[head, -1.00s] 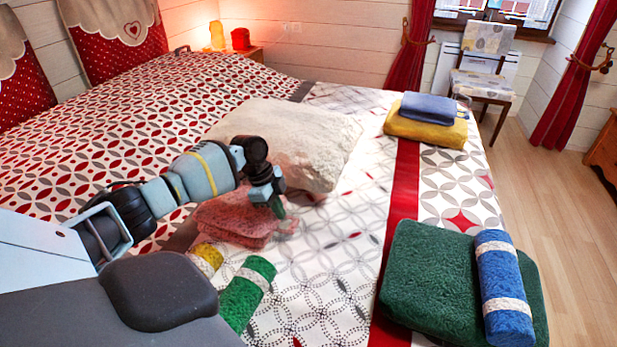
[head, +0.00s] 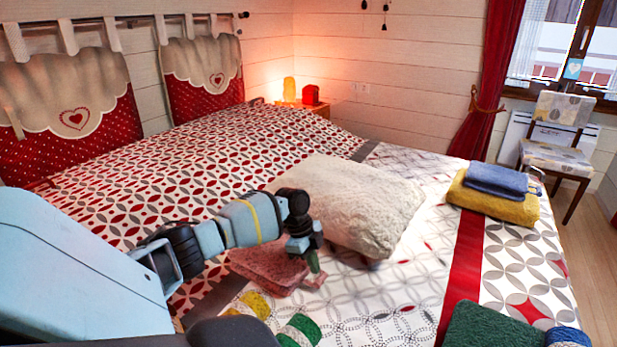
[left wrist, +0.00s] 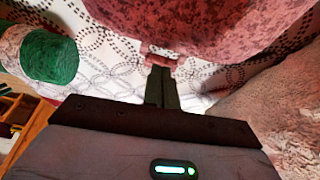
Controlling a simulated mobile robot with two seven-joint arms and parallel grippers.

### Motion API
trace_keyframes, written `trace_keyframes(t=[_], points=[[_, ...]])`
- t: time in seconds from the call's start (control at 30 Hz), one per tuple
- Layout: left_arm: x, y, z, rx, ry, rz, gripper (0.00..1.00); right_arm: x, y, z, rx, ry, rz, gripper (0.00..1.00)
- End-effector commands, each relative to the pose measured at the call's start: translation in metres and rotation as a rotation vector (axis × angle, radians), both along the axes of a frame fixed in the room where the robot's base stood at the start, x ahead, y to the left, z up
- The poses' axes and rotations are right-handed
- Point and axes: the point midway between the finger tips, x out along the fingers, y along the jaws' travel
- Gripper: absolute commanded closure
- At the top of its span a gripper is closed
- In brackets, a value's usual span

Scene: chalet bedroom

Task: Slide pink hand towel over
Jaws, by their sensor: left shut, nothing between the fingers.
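The pink hand towel (head: 262,266) lies folded on the bed, at the near edge of the cream pillow. My left gripper (head: 314,278) is shut and empty, pointing down just right of the towel. In the left wrist view the pink towel (left wrist: 200,22) fills the top, and the shut fingers (left wrist: 161,60) are close to its edge. I cannot tell whether they touch it. My right gripper is not in view.
The cream pillow (head: 350,200) lies behind the towel. Rolled yellow (head: 250,306) and green (head: 299,331) towels are in front. A blue towel (head: 497,181) sits on a yellow towel (head: 492,205) at right. A dark green towel (head: 490,328) lies front right. The patterned cover between is clear.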

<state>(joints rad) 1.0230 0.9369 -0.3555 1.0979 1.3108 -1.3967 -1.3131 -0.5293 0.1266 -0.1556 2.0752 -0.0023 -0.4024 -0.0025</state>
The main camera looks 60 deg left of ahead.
Motion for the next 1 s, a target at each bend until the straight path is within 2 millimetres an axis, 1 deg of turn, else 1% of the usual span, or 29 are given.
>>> trace_keyframes(t=[0.03, 0.13, 0.17, 0.2, 0.4, 0.5, 0.6, 0.8, 1.0], points=[[0.003, -0.010, 0.005, -0.004, -0.004, -0.003, 1.00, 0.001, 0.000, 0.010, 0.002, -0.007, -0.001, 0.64], [0.006, -0.027, 0.008, -0.003, -0.006, 0.000, 1.00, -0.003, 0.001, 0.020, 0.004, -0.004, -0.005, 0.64], [0.004, -0.019, 0.015, 0.001, -0.007, 0.005, 1.00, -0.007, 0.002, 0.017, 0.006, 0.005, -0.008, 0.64], [0.003, -0.015, 0.023, 0.003, -0.006, 0.005, 1.00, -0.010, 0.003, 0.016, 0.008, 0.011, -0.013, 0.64], [-0.004, -0.004, 0.060, 0.002, -0.004, 0.004, 1.00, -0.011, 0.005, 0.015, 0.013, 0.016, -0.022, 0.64], [-0.007, 0.000, 0.075, 0.001, -0.004, 0.004, 1.00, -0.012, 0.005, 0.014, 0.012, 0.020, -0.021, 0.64], [-0.009, 0.004, 0.086, 0.000, -0.002, 0.004, 1.00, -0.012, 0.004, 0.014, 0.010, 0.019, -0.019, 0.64], [-0.011, 0.006, 0.095, -0.001, -0.001, 0.004, 1.00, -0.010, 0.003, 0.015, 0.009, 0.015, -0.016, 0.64], [-0.011, 0.007, 0.096, -0.002, -0.001, 0.004, 1.00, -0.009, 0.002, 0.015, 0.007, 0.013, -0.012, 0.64]])
